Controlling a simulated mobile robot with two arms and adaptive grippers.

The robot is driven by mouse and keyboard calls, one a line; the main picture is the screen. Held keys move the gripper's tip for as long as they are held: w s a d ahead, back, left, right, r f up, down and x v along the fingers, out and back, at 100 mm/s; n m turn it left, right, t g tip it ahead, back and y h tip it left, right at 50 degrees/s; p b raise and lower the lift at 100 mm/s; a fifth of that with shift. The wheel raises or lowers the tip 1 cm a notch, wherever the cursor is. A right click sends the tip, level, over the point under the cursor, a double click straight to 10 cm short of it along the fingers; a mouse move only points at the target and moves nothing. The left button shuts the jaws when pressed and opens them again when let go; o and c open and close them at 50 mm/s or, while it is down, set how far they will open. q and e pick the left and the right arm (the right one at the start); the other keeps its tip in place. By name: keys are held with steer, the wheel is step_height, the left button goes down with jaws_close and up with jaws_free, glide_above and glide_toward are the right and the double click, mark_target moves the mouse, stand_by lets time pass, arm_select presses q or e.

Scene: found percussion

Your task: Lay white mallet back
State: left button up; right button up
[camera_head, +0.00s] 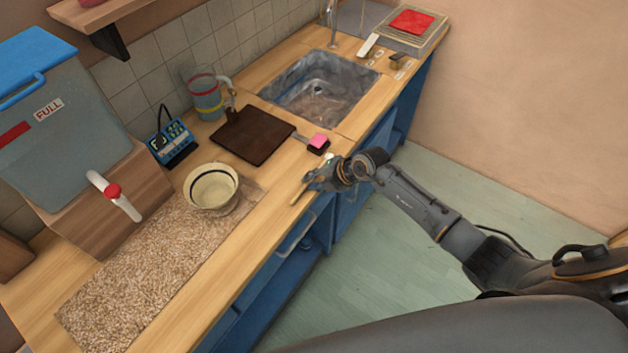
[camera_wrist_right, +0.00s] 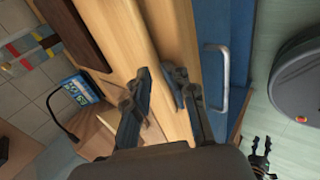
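A thin tan stick (camera_head: 297,196) and a pale white tip (camera_head: 329,158) show on opposite sides of my right gripper (camera_head: 314,181), in one line, and look like the white mallet. Its middle is hidden by the gripper. In the wrist view, my right gripper (camera_wrist_right: 159,78) is low over the counter's front edge.
The sink (camera_head: 318,86) is farther back. A cabinet handle (camera_wrist_right: 220,85) sticks out below the counter.

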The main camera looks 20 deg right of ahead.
steer(key=shift+f, duration=0.2)
steer(key=shift+r, duration=0.1)
steer(key=v, duration=1.2)
steer(key=shift+a, duration=0.1)
